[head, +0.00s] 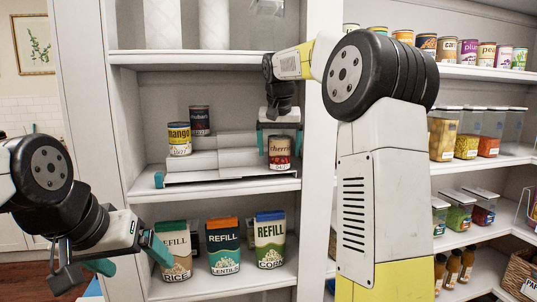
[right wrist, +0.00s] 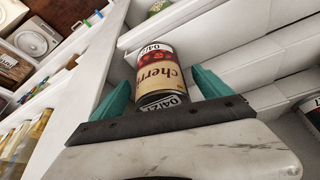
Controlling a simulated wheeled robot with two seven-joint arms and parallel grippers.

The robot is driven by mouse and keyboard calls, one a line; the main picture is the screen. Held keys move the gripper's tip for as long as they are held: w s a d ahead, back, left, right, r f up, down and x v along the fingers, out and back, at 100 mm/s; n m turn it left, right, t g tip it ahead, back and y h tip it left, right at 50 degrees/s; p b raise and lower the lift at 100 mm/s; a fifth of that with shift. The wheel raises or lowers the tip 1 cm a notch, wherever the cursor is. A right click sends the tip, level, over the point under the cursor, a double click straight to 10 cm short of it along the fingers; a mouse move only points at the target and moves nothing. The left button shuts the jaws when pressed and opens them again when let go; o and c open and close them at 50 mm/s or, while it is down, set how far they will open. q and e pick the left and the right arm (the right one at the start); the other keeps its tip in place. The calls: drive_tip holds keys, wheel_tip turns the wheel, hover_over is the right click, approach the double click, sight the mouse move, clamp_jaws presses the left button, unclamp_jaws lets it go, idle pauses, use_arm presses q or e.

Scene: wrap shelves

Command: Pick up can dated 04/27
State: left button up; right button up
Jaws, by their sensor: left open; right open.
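The cherry can (head: 279,153), with a red and cream label, stands at the right end of the stepped white riser (head: 225,180). In the right wrist view its white tags on the can (right wrist: 158,75) begin "04/2"; the last digit is hard to read. My right gripper (head: 280,136) is open, with a teal finger on each side of the can; I cannot tell whether they touch it. A yellow mango can (head: 179,140) and a dark rhubarb can (head: 200,121) stand to the left on the riser. My left gripper (head: 128,262) is open and empty at lower left.
Refill packs of rice (head: 174,250), lentils (head: 223,247) and corn (head: 270,242) stand on the shelf below. A white upright (head: 318,190) is close on the right of the cherry can. Shelves on the right hold cans, jars and a basket (head: 520,275).

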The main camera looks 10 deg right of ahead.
drive_tip(key=shift+x, duration=0.9)
drive_tip(key=shift+c, duration=0.5)
drive_tip(key=shift+r, duration=0.1)
drive_tip(key=c, duration=1.8)
drive_tip(key=shift+o, duration=0.2)
